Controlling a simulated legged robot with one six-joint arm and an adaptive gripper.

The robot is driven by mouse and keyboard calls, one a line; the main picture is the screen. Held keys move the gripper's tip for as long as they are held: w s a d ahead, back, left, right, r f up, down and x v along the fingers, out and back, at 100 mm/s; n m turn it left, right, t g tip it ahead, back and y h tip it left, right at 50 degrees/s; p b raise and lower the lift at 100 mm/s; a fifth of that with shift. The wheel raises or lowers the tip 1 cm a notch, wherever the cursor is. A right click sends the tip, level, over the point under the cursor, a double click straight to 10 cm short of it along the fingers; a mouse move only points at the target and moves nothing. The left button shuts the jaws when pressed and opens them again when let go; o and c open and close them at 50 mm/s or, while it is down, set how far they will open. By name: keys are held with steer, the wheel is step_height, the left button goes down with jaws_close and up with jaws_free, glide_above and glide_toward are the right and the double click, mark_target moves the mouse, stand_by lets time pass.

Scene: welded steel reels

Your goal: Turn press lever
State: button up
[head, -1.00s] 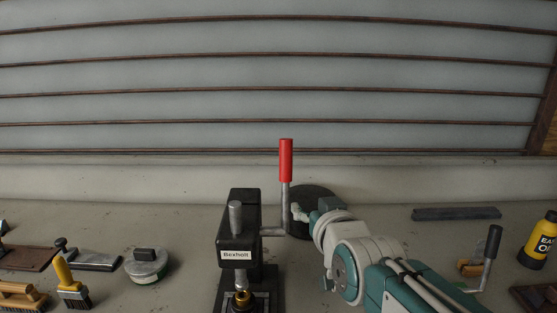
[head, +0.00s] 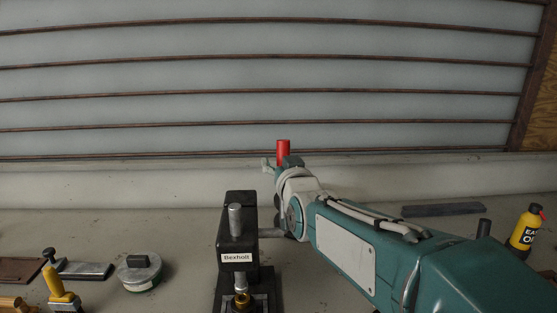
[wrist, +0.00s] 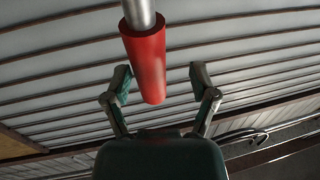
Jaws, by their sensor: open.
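The black press (head: 238,225) with the Bexholt label stands on the bench at the middle of the head view. Its lever points up and ends in a red grip (head: 283,151); my arm hides the lower part of the lever. In the wrist view the red grip (wrist: 147,62) and its grey rod lie between my open fingers, with a gap on each side. My gripper (wrist: 160,82) is open and not closed on the grip. In the head view my gripper (head: 273,163) is beside the red grip, partly hidden by my wrist.
A ribbed shutter (head: 270,80) rises behind the bench.

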steer(key=shift+w, duration=0.5)
steer(key=shift+w+d, duration=0.15)
steer(key=shift+w, duration=0.05)
steer(key=shift+w+d, duration=0.1)
steer(key=shift+d, duration=0.25)
steer(key=shift+a, duration=0.3)
jaws_close()
steer(key=shift+d, duration=0.1)
